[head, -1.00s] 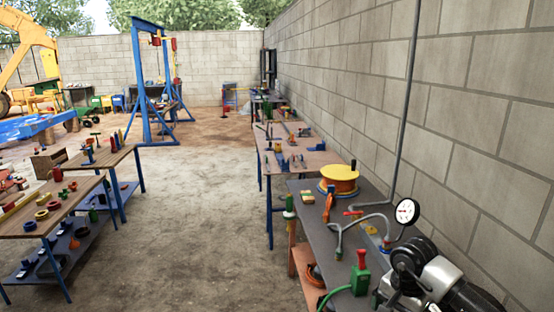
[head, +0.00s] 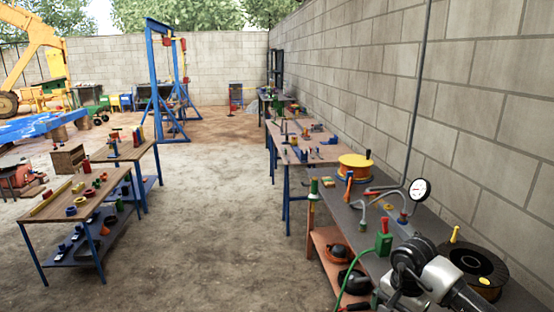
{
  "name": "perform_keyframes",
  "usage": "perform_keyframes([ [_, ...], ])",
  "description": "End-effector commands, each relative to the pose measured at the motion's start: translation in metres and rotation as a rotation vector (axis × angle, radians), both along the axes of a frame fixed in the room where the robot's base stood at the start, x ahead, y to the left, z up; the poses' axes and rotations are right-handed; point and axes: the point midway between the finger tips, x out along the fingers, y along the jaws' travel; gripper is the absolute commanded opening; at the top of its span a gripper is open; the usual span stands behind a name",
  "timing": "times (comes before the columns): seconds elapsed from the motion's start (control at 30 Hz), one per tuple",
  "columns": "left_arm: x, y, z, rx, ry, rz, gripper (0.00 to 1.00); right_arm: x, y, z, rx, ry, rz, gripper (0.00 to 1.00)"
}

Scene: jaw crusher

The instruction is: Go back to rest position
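Part of my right arm (head: 425,278), white and black, shows at the bottom right in the head view, in front of the near grey workbench. Its gripper fingers cannot be made out. My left arm and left gripper are out of view. I see nothing held.
The near grey workbench (head: 340,208) along the right wall carries a yellow spool (head: 355,167), a gauge (head: 420,189) and a black reel (head: 472,266). Wooden-topped tables (head: 72,203) stand at left. Bare ground (head: 215,225) lies open between. A blue frame (head: 152,80) stands farther back.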

Motion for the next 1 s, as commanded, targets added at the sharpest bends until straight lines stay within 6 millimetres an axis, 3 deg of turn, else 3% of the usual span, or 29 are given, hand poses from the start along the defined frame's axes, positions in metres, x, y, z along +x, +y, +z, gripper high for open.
perform_keyframes([
  [0.37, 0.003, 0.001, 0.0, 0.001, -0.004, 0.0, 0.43, -0.008, 0.048, -0.048, 0.318, 0.096, -0.204, 1.0],
  [0.53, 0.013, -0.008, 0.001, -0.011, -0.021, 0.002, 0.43, -0.015, 0.084, -0.078, 0.566, 0.203, -0.426, 1.0],
  [0.67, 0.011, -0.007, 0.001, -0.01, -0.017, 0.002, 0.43, -0.018, 0.111, -0.102, 0.791, 0.334, -0.691, 1.0],
  [0.77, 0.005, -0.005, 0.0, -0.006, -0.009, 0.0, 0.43, -0.02, 0.13, -0.129, 0.995, 0.495, -1.01, 1.0],
  [0.83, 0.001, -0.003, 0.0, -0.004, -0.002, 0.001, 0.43, -0.021, 0.134, -0.155, 1.146, 0.648, -1.326, 1.0],
  [0.93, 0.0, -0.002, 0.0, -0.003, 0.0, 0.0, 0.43, -0.028, 0.122, -0.21, 1.322, 0.899, -1.884, 1.0],
  [1.0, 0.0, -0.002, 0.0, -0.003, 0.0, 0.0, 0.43, -0.044, 0.103, -0.257, 1.389, 1.06, -2.29, 1.0],
])
